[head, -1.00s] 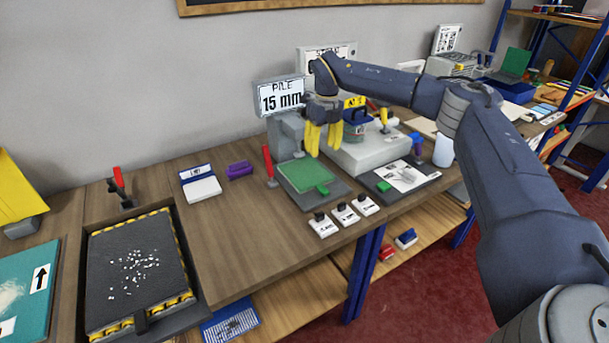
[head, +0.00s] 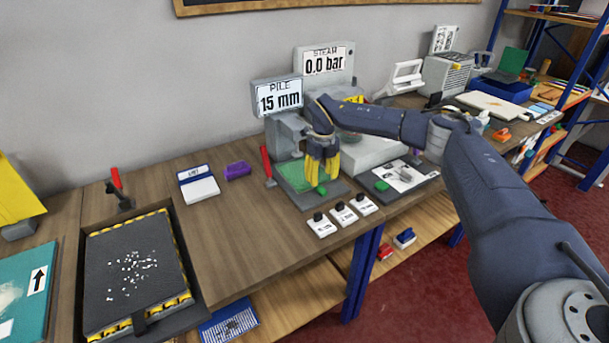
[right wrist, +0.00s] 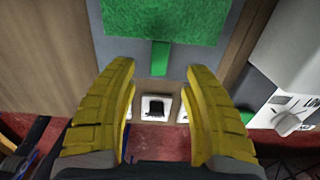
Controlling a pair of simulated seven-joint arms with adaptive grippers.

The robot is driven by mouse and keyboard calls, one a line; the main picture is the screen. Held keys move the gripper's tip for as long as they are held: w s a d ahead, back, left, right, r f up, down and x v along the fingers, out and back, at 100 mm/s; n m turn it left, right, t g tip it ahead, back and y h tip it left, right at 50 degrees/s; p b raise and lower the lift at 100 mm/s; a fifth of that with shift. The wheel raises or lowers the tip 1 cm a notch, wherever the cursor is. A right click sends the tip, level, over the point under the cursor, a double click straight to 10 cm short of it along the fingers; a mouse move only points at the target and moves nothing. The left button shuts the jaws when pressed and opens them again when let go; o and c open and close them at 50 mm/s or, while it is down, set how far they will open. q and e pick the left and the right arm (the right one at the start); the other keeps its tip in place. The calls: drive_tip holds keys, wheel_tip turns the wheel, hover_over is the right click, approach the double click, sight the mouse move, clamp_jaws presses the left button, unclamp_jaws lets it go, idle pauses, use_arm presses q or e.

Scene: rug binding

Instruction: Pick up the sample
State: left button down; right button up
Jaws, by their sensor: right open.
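The sample is a green square of pile (head: 293,173) with a small green tab (right wrist: 160,57) at its near edge. It lies flat on the grey base of the gauge marked PILE 15 mm (head: 278,97). My right gripper (head: 322,180) has yellow fingers and hangs over the right part of the sample, covering some of it. In the right wrist view the fingers (right wrist: 161,75) are apart with nothing between them, and the tab shows in the gap. I cannot tell the height of the fingertips above the tab. My left gripper is not in view.
Several small white blocks with black knobs (head: 344,213) stand along the table's front edge. A red lever (head: 267,163) stands left of the gauge. The steam unit (head: 325,60) reads 0.0 bar behind my right arm. A black tray (head: 135,270) with white bits lies left.

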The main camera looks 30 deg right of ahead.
sight(321, 188)
drive_tip(key=shift+f, duration=2.7)
clamp_jaws()
